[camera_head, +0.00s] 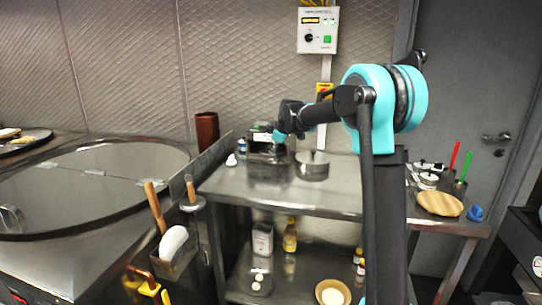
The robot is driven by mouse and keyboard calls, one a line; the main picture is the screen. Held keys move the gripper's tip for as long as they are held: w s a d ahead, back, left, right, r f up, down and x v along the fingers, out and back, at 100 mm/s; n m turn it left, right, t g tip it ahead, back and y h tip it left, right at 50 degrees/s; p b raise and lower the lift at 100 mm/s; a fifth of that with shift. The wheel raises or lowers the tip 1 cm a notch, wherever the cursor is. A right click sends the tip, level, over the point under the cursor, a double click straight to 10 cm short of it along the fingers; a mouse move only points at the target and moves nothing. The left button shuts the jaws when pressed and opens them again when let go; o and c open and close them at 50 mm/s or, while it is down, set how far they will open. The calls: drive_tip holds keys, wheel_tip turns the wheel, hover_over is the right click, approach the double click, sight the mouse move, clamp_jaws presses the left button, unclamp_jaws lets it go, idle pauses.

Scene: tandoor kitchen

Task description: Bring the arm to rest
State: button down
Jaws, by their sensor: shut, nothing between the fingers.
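My arm rises at the right of the middle, in front of the steel table (335,200). Its large teal joint (385,98) is up high, and the forearm reaches left and slightly down from it. The wrist ends over the back left of the table. My gripper (279,148) is there, small and dark, in front of or above a dark boxy unit (262,160); I cannot tell if they touch. The gripper is shut and I see nothing held in it. Its fingertips blend into the dark unit behind.
A round metal container (312,166) stands close right of the wrist. A tandoor top (90,180) with wooden-handled tools (155,205) fills the left. A round wooden board (439,204) and a blue item (475,213) lie at the table's right. Bottles (290,237) and a bowl (332,294) sit below.

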drive_tip(key=s+d+f+m, duration=0.2)
drive_tip(key=s+d, duration=0.2)
drive_tip(key=s, duration=0.2)
drive_tip(key=s+d+f+m+h, duration=0.1)
drive_tip(key=s+d+f+m, duration=0.1)
drive_tip(key=s+d, duration=0.3)
drive_tip(key=s+d+f+m, duration=0.2)
drive_tip(key=s+d, duration=0.2)
drive_tip(key=s, duration=0.4)
drive_tip(key=shift+s+d+f+g+h, duration=0.2)
drive_tip(key=shift+g+h, duration=0.1)
drive_tip(key=shift+g, duration=0.1)
drive_tip(key=s+d+f+m, duration=0.2)
drive_tip(key=s+d+f, duration=0.1)
drive_tip(key=s, duration=0.6)
drive_tip(key=s+d+f+m+g+h, duration=0.1)
drive_tip(key=s+d+f+m, duration=0.2)
drive_tip(key=s+f, duration=0.3)
drive_tip(key=s+d+f+m, duration=0.3)
drive_tip(key=s+f, duration=0.2)
drive_tip(key=s, duration=0.7)
drive_tip(key=shift+d+g+h, duration=0.3)
drive_tip(key=shift+d+h, duration=0.05)
drive_tip(key=shift+h, duration=0.05)
drive_tip(key=shift+a, duration=0.1)
